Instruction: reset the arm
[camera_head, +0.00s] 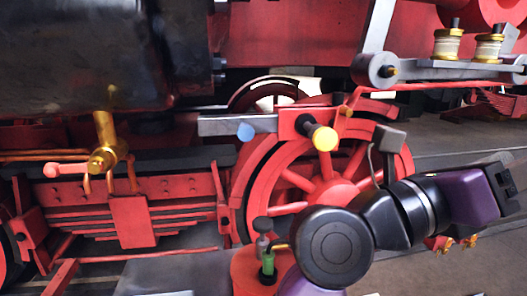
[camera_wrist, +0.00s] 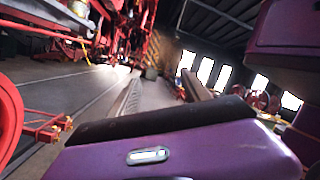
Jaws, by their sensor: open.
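My gripper (camera_wrist: 160,74) shows in the wrist view as two grey fingers standing apart, with a clear gap between them. Nothing is held between the fingers. In the head view my purple and black arm (camera_head: 408,212) reaches from the bottom middle toward the right edge, bent and low in front of the red wheel. I cannot make out the fingers in the head view.
A red spoked wheel (camera_head: 322,185) and the dark boiler (camera_head: 85,55) of a locomotive stand behind my arm. A green-bodied oiler (camera_head: 267,265) sits on a red round stand (camera_head: 248,272) beside my arm. Grey floor (camera_head: 465,135) is open at right.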

